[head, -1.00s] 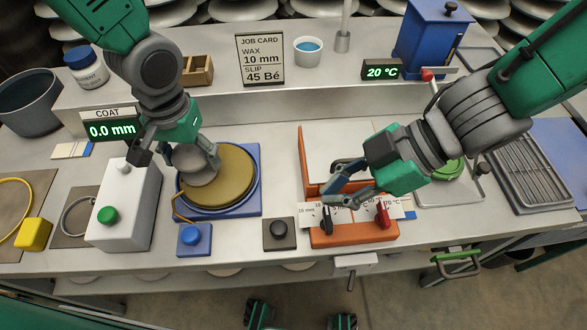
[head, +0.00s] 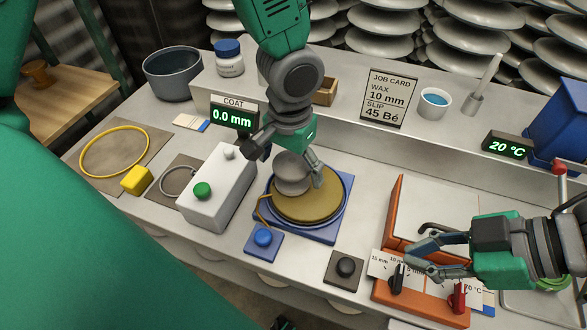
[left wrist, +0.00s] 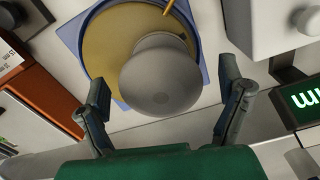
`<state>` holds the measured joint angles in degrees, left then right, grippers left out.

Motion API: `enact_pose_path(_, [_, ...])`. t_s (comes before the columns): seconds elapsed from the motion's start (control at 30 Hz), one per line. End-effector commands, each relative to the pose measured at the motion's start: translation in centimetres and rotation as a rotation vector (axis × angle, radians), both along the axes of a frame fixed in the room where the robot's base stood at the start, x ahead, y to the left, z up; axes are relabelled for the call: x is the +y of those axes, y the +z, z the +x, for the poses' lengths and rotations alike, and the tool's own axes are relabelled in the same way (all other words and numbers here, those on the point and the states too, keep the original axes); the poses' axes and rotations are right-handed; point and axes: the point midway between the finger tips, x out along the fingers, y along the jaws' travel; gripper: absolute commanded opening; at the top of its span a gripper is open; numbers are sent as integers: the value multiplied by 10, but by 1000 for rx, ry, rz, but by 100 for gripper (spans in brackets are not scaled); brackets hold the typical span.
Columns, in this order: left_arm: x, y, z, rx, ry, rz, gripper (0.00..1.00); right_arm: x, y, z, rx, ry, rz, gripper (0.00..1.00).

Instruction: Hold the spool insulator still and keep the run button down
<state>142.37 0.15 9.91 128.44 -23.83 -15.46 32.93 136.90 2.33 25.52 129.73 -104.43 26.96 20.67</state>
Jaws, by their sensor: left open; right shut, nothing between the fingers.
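The grey spool insulator (head: 291,172) stands on a gold disc (head: 306,207) on a blue base. My left gripper (head: 284,163) is above it, open, one finger on each side. In the left wrist view, the spool (left wrist: 160,78) sits between the spread fingers, with gaps at both sides. Three buttons show no readable label: green (head: 202,190) on a white box, blue (head: 263,237) on a blue plate, black (head: 346,267) on a dark plate. I cannot tell which is the run button. My right gripper (head: 410,258) is shut and empty, close to the black knob (head: 398,279).
An orange unit (head: 420,302) with black and red knobs is under my right gripper. The coat display (head: 233,116) reads 0.0 mm; another display (head: 507,145) reads 20 °C. A yellow block (head: 137,180) lies left of the white box. The job card (head: 388,97) stands behind.

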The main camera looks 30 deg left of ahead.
Motion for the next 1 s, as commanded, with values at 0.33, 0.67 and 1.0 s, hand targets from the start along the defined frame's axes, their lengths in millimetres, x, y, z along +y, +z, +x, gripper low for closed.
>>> enact_pose_path(0.33, [0, 66, 2, -6, 1, -3, 88, 0, 0, 0, 0, 0, 0, 0])
enact_pose_path(0.67, [0, 111, 2, -1, 0, -2, 88, 0, 0, 0, 0, 0, 0, 0])
enact_pose_path(1.0, [0, 115, 1, 2, 0, -1, 88, 0, 0, 0, 0, 0, 0, 0])
